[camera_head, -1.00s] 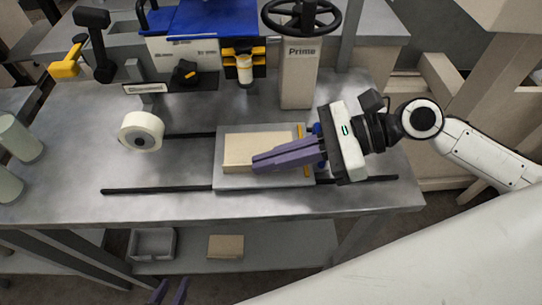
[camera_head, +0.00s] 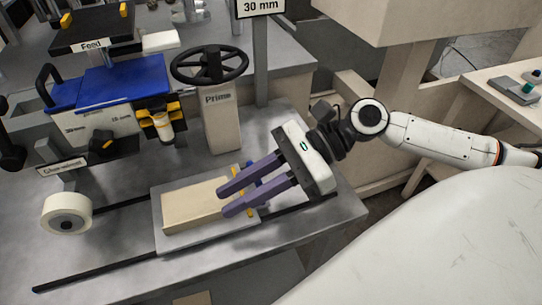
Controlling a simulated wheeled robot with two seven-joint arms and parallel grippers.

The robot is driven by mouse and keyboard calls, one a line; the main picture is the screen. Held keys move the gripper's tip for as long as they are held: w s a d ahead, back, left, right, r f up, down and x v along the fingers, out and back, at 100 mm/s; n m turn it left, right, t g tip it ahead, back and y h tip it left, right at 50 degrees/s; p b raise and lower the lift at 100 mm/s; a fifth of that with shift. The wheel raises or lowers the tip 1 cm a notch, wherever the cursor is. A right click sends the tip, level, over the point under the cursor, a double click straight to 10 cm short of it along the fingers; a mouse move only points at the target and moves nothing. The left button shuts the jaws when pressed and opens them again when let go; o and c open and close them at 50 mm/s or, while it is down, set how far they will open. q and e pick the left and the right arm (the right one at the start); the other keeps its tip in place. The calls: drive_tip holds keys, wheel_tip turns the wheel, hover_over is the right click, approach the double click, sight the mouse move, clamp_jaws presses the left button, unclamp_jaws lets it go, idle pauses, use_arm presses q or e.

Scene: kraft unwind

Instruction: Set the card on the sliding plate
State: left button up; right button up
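The card (camera_head: 190,206), a thick beige slab, lies flat on the grey sliding plate (camera_head: 182,245). The plate sits across two dark rails on the metal bench. My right gripper (camera_head: 225,201) reaches in from the right with its two purple fingers apart. The fingertips are over the card's right end, and nothing shows between them. Whether they touch the card I cannot tell. A yellow strip (camera_head: 249,210) at the plate's right end is partly hidden by the fingers. My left gripper is out of view.
A white tape roll (camera_head: 67,213) stands left of the plate. Behind it are a machine with a blue cover (camera_head: 125,83) and a beige post with a black handwheel (camera_head: 209,65). A side table (camera_head: 505,90) is at the far right. The bench front is clear.

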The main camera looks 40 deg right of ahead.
drive_tip(key=p+v, duration=0.1)
drive_tip(key=v, duration=0.4)
drive_tip(key=shift+s+d+r, duration=0.1)
drive_tip(key=shift+d+r, duration=0.05)
drive_tip(key=shift+d, duration=0.1)
drive_tip(key=shift+s+d+r, duration=0.2)
drive_tip(key=shift+d, duration=0.35)
